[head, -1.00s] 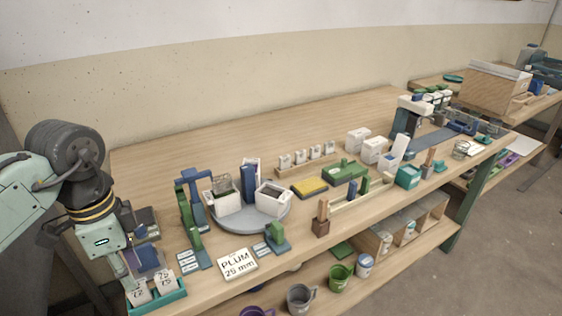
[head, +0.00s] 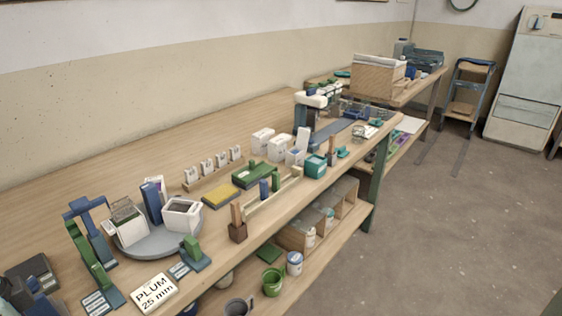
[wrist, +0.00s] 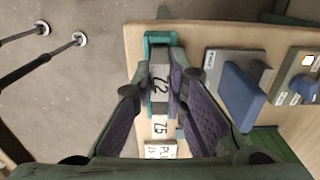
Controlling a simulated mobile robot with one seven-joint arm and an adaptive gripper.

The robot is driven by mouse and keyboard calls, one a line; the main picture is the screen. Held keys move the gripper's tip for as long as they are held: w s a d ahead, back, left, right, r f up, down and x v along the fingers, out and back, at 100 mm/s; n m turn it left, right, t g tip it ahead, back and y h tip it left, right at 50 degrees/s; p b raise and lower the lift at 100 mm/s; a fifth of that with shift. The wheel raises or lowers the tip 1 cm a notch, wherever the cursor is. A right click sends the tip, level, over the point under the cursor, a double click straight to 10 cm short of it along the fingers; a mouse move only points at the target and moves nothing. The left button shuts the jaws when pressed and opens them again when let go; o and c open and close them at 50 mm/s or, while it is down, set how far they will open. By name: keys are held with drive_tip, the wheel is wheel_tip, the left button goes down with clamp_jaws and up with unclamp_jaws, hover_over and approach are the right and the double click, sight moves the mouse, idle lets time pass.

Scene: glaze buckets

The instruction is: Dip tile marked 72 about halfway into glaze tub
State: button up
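The white tile marked 72 (wrist: 160,80) stands in a teal rack (wrist: 160,38) near the bench edge, with the tile marked 75 (wrist: 160,127) beside it. In the wrist view my gripper (wrist: 161,82) has a finger on each side of tile 72. The fingers look open, with a narrow gap to the tile; contact is hard to judge. In the head view, two white glaze tubs, a left one (head: 131,234) and a right one (head: 180,218), stand on a grey round turntable (head: 160,243). My gripper and the rack are outside the head view.
A card reading PLUM 25 mm (head: 155,293) lies in front of the turntable. A blue-and-green stand (head: 90,245) is left of it, and a small green clamp (head: 192,253) is in front. The bench's back left is clear.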

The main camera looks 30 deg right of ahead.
clamp_jaws()
drive_tip(key=shift+r+p, duration=3.65)
drive_tip(key=shift+r, duration=0.15)
